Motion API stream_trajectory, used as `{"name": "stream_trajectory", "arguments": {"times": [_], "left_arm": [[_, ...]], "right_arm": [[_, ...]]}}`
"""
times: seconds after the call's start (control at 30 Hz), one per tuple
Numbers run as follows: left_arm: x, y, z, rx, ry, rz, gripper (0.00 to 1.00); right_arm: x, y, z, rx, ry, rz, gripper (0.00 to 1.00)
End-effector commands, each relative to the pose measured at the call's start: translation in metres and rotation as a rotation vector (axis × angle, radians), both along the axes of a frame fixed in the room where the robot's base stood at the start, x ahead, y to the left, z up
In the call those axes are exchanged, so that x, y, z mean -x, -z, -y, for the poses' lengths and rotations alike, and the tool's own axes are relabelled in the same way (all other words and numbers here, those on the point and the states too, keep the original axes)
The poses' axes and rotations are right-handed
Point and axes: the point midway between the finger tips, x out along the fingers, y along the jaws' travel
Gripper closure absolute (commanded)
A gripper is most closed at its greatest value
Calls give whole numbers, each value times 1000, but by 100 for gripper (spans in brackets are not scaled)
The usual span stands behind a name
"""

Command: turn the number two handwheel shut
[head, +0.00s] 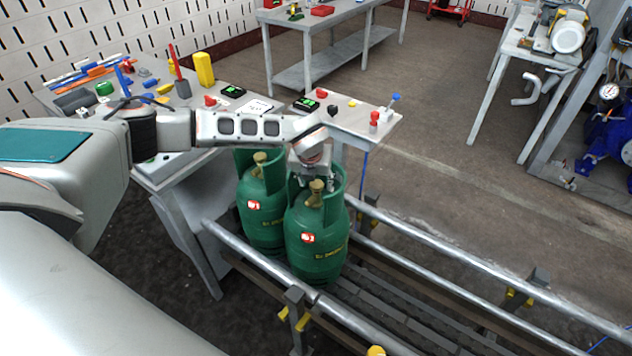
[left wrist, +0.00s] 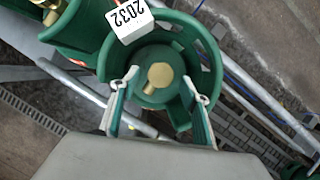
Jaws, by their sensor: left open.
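Two green gas cylinders stand upright on the conveyor: a rear one (head: 262,217) and a front one (head: 316,245), each with a brass valve top inside a green collar. No number two can be read on either valve. My left gripper (head: 304,178) is at the front cylinder's collar, beside its brass valve (head: 316,194). In the left wrist view, my left gripper (left wrist: 160,92) is open, its fingers spread on either side of this brass valve (left wrist: 159,76) with gaps to it. The rear valve (head: 260,163) is clear of the gripper. My right gripper is out of view.
Metal rails (head: 480,262) run along the conveyor to the right. A workbench (head: 222,78) with tools and small boxes stands behind the cylinders. A white tag reading 2032 (left wrist: 130,19) is close to the collar. The floor (head: 450,120) to the right is open.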

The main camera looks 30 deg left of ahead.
Motion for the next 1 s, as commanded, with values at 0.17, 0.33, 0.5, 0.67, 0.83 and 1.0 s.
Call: {"name": "stream_trajectory", "arguments": {"times": [0.17, 0.33, 0.5, 0.67, 0.83, 1.0], "left_arm": [[-4, 9, -1, 1, 1, 0, 54], [-4, 9, -1, 0, 1, 1, 54], [-4, 9, -1, 1, 1, 0, 80], [-4, 9, -1, 1, 1, 0, 92], [-4, 9, -1, 0, 12, 0, 92], [-3, 10, -2, 1, 62, -1, 92]], "right_arm": [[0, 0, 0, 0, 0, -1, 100], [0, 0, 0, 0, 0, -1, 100], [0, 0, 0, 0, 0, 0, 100], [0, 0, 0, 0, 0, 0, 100], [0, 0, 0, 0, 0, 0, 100], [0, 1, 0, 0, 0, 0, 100]]}}
